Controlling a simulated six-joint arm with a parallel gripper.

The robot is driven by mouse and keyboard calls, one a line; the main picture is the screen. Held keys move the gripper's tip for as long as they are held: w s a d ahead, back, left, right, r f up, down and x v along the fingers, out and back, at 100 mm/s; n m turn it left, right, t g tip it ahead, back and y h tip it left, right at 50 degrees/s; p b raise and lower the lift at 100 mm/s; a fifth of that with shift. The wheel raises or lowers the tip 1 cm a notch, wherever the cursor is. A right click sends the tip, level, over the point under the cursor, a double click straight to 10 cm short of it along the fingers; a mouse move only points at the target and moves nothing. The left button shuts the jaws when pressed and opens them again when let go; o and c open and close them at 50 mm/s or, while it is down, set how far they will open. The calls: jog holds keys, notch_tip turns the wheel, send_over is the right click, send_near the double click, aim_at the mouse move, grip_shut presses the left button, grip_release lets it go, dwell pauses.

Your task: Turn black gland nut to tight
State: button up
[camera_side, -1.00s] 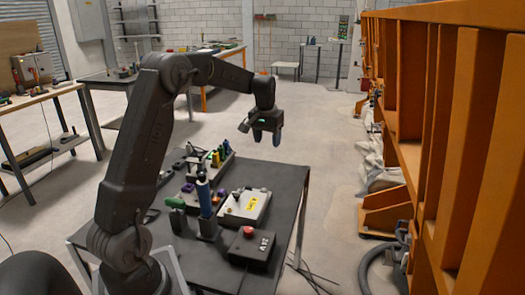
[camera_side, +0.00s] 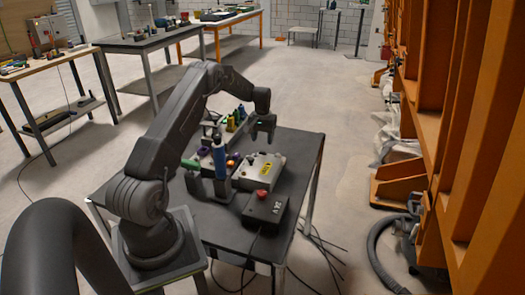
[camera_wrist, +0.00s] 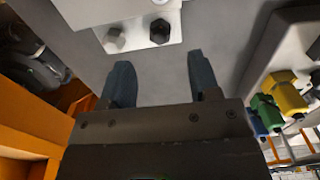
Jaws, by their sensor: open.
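The black gland nut (camera_wrist: 160,31) shows at the top middle of the wrist view, on a light metal plate beside a grey hex nut (camera_wrist: 113,40). My gripper (camera_wrist: 158,66) is open and empty. Its two blue-grey fingers are spread, and the black nut appears beyond their tips, apart from both and between them across the picture. In the side view my gripper (camera_side: 263,137) hangs over the far part of the black table, near the light box (camera_side: 258,172). I cannot make out the black nut in the side view.
Green, yellow and blue fittings (camera_wrist: 278,98) sit right of my fingers in the wrist view. A blue-topped upright tool (camera_side: 219,158) and a black box with a red button (camera_side: 264,207) stand on the table (camera_side: 305,150). Orange steelwork (camera_side: 455,120) rises at the right.

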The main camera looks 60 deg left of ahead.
aim_at(263, 151)
notch_tip(263, 151, down, 6)
dwell(0.5)
